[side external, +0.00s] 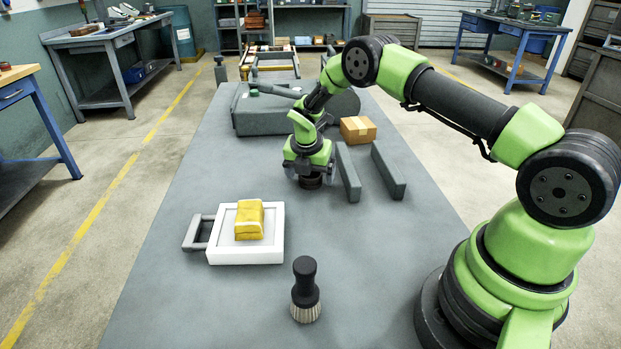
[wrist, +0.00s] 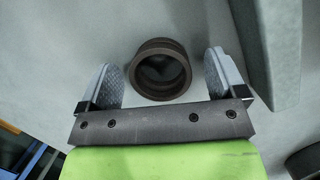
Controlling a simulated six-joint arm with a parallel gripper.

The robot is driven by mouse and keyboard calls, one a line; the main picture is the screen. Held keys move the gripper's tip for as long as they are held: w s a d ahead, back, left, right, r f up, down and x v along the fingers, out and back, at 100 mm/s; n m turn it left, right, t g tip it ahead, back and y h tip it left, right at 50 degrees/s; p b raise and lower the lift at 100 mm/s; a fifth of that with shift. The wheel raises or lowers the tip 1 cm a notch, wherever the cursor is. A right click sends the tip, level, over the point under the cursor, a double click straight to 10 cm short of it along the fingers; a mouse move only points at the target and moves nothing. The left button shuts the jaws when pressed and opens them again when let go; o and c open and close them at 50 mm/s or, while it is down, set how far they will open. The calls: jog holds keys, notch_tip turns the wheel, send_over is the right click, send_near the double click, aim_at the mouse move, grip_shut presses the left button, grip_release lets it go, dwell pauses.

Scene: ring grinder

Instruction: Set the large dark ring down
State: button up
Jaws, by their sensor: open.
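The large dark ring (wrist: 160,49) is brown-black and hollow. In the wrist view it sits on the grey surface between the two pads of my gripper (wrist: 162,66). The pads are spread, with a visible gap on each side of the ring. In the side view my gripper (side external: 310,172) points down, low over the grey table, left of two grey bars. A dark round shape shows right under it, mostly hidden by the gripper, so I cannot make out the ring clearly there.
Two upright grey bars (side external: 368,172) stand close on the right; one bar (wrist: 270,45) also shows in the wrist view. A cardboard box (side external: 358,130) and grey machine (side external: 262,112) are behind. A white tray (side external: 274,256) with a yellow block (side external: 249,220) and a brush (side external: 305,290) are nearer.

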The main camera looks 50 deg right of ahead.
jog(key=shift+f, duration=0.1)
jog(key=c, duration=1.2)
notch_tip(320, 180, up, 9)
jog(key=m+g+y, duration=0.2)
jog(key=m+g, duration=0.2)
jog(key=m, duration=1.4)
send_over(386, 237)
jog(key=f, duration=0.8)
jog(key=shift+w+a+f, duration=0.1)
jog(key=shift+w+f, duration=0.3)
